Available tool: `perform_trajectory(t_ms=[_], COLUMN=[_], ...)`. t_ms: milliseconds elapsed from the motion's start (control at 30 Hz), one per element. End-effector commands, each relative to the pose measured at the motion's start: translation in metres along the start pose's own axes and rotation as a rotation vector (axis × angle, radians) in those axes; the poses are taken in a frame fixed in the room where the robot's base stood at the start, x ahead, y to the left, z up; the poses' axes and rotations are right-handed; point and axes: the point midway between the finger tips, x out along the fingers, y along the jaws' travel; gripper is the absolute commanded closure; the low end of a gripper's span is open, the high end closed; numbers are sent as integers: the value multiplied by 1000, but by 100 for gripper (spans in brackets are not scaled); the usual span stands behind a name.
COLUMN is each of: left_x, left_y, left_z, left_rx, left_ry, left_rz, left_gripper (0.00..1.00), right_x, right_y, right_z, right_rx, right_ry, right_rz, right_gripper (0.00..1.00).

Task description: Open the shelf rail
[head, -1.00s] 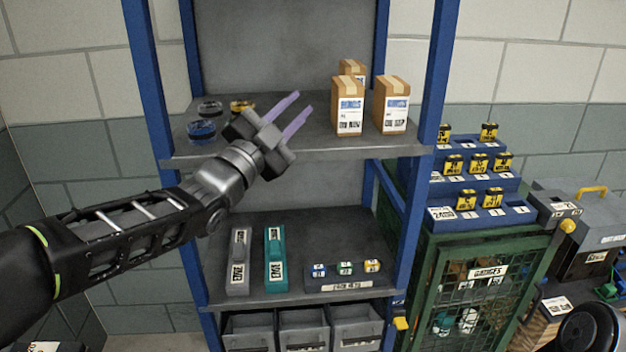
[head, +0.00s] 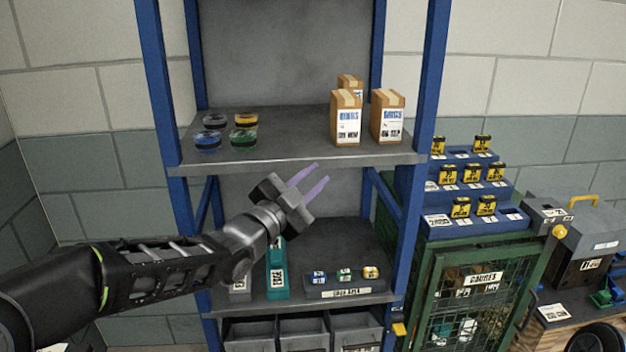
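A blue-framed shelf unit with grey boards stands in front of me, its upper board (head: 290,160) at mid height and its lower board (head: 340,298) below. I cannot make out a separate rail across the shelf front. A small yellow fitting (head: 399,329) sits low on the right post (head: 404,250). My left gripper (head: 322,173) has its two purple fingers apart and nothing between them. It is just below the upper board's front edge in the picture, pointing up and right; its distance from the shelf is unclear. My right gripper is out of view.
Cartons (head: 387,118) and several round dishes (head: 243,140) stand on the upper board. Grey bins (head: 303,333) are below. A green mesh cabinet (head: 480,300) stands right.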

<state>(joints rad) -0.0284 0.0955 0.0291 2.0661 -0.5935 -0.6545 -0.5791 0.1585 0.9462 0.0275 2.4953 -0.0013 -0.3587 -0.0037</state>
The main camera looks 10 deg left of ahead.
Motion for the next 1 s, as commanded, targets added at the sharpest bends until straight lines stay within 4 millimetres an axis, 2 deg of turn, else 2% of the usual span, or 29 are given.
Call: perform_trajectory(t_ms=[233,267,367,467,567,667,800,867,1000], left_x=[0,0,-6,-13,-30,-57,-114,-144,-225], left_y=[1,2,27,70,127,190,279,316,396], left_z=[2,6,34,72,119,165,218,235,261], left_rx=[-49,-88,-265,-422,-586,-744,-938,-1010,-1149], left_ry=[-11,-25,-115,-228,-373,-541,-789,-901,-1165], left_rz=[3,4,29,72,123,170,223,242,286], left_gripper=[79,79,79,79,79,79,79,79,79], right_x=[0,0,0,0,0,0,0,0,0], right_y=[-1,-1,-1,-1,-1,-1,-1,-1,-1], right_z=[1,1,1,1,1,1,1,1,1], right_rx=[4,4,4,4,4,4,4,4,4], right_ry=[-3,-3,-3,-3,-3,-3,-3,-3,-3], right_rz=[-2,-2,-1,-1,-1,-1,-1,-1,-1], right_gripper=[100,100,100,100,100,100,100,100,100])
